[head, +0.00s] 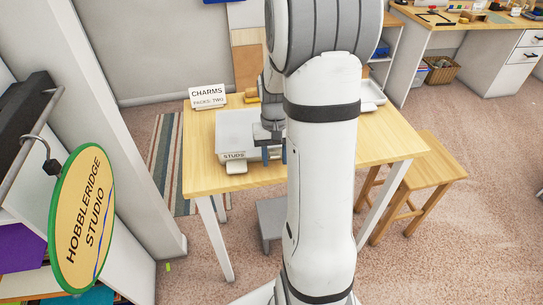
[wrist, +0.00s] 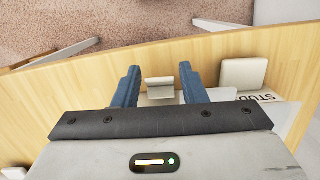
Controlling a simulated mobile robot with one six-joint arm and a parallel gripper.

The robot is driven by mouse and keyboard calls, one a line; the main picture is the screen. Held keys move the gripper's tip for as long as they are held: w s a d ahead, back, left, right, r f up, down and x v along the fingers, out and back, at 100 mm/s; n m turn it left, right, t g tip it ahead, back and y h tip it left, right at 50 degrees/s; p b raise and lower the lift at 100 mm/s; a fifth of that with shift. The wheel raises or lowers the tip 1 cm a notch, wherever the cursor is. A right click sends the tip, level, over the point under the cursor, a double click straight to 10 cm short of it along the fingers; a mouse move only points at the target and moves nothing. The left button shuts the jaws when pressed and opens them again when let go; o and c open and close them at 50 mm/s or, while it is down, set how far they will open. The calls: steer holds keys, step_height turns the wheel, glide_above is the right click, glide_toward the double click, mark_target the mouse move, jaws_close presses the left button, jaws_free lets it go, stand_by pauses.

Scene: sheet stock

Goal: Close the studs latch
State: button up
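A grey, flat-lidded box (head: 240,128) with a STUDS label (head: 234,156) sits on the wooden table. The label also shows upside down in the wrist view (wrist: 263,98). A pale rounded block (head: 236,167) sticks out at the box's front below the label; it appears in the wrist view too (wrist: 243,73). My gripper (head: 272,156) is at the box's front right, pointing down. In the wrist view its blue fingers (wrist: 159,70) are apart, with a small grey, latch-like piece (wrist: 159,86) between them and narrow gaps on both sides. My arm hides part of the table.
A CHARMS sign (head: 208,97) stands at the table's back left, and a white tray (head: 371,94) lies at the back right. A wooden stool (head: 428,172) stands right of the table (head: 385,143). A hanging oval sign (head: 82,218) is at the left.

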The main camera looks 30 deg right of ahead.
mark_target(274, 155)
steer(key=shift+o, duration=0.8)
steer(key=shift+s, duration=0.1)
steer(key=r, duration=0.5)
steer(key=w+r, duration=0.1)
steer(key=r, duration=0.1)
steer(key=shift+d+r, duration=0.15)
steer(key=shift+r, duration=0.25)
